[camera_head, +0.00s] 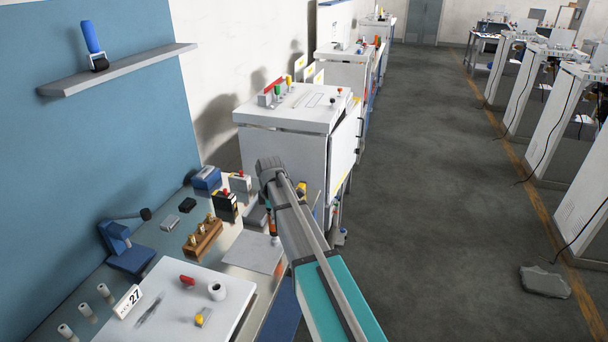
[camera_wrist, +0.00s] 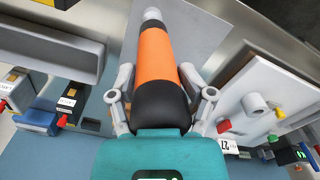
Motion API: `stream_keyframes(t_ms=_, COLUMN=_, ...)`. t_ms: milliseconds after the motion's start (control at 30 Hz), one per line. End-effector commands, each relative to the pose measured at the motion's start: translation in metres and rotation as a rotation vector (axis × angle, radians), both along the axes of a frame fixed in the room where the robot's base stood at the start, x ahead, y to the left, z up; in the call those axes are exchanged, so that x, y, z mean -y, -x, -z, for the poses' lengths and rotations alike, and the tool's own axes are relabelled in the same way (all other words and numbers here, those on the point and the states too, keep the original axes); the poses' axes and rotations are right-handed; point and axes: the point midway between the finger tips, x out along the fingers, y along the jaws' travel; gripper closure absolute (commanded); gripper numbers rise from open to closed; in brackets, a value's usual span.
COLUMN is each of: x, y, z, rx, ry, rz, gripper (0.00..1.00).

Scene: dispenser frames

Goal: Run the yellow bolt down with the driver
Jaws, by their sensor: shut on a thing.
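My gripper (camera_wrist: 158,82) is shut on the driver (camera_wrist: 157,55), which has an orange handle, a black lower part and a silver tip at the far end. In the head view the driver (camera_head: 272,224) shows partly beside my arm, above the bench. The yellow bolt (camera_head: 201,317) appears as a small yellow piece on the white board (camera_head: 160,285), near its front edge. A yellow piece (camera_wrist: 271,138) also shows by the board in the wrist view. The driver is apart from it, to its upper right in the head view.
A red piece (camera_head: 187,281) and a white hollow cylinder (camera_head: 216,290) stand on the board beside a "27" sign (camera_head: 129,300). A wooden block with brass pieces (camera_head: 203,237), a blue press (camera_head: 125,247) and small boxes stand behind. A grey plate (camera_head: 253,252) lies bare.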

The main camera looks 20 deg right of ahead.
Motion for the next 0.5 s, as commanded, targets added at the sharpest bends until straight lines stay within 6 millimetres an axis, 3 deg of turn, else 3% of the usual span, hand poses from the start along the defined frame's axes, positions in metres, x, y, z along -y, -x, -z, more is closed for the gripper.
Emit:
stream_keyframes(t_ms=167, x=0.003, y=-0.002, z=0.004, rx=0.006, ry=0.005, rz=0.003, gripper=0.92)
stream_keyframes(t_ms=500, x=0.004, y=0.006, z=-0.026, rx=0.015, ry=0.006, rz=0.004, gripper=0.89)
